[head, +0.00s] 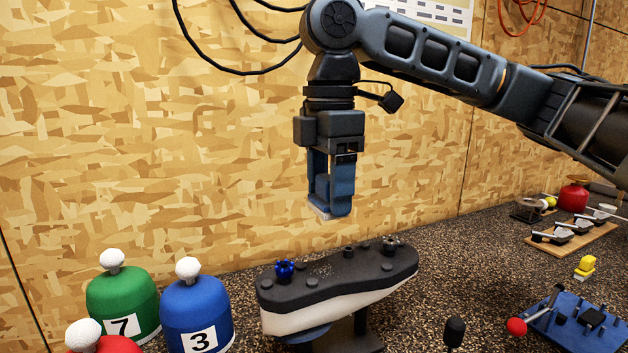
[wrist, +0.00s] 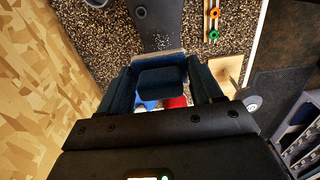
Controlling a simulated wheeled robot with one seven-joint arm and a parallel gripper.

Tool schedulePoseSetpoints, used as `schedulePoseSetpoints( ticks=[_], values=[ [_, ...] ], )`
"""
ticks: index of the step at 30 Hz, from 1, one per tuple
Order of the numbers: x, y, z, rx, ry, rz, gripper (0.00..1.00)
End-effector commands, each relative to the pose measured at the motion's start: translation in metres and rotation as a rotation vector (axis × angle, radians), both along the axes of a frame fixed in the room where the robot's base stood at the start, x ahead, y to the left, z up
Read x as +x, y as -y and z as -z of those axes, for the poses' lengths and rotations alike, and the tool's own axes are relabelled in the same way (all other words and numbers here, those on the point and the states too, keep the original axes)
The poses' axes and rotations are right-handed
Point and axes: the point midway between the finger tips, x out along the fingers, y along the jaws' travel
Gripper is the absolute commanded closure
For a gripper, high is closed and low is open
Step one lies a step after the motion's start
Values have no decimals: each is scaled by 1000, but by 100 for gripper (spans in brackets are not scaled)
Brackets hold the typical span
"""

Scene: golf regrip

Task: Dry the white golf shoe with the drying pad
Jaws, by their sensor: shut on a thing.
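The white golf shoe (head: 335,308) is held sole up on a dark stand (head: 352,335). Its black sole (head: 335,282) faces upward with several cleats, one of them blue (head: 284,271), and small pale specks lie on it. My gripper (head: 331,200) points down above the shoe, clear of the sole, and is shut on the drying pad (head: 322,213). The pad has a pale underside and a dark blue body, seen between the fingers in the wrist view (wrist: 162,82). Part of the sole shows ahead of it in the wrist view (wrist: 158,30). The fingers hide much of the pad.
Green (head: 122,305) and blue (head: 195,315) numbered covers with white knobs stand left of the shoe, with a red one (head: 108,345) in front. At right are a blue board (head: 570,325), a yellow-and-white block (head: 585,267) and a wooden rack (head: 570,238). A wall stands behind.

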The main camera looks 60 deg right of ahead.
Motion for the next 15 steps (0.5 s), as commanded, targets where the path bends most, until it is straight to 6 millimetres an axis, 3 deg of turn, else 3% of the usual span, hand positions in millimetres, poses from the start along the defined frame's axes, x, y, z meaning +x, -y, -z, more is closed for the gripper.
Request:
schedulePoseSetpoints(
  ticks=[15],
  values=[
    [0,0,46,-1,-1,2,59]
  ],
)
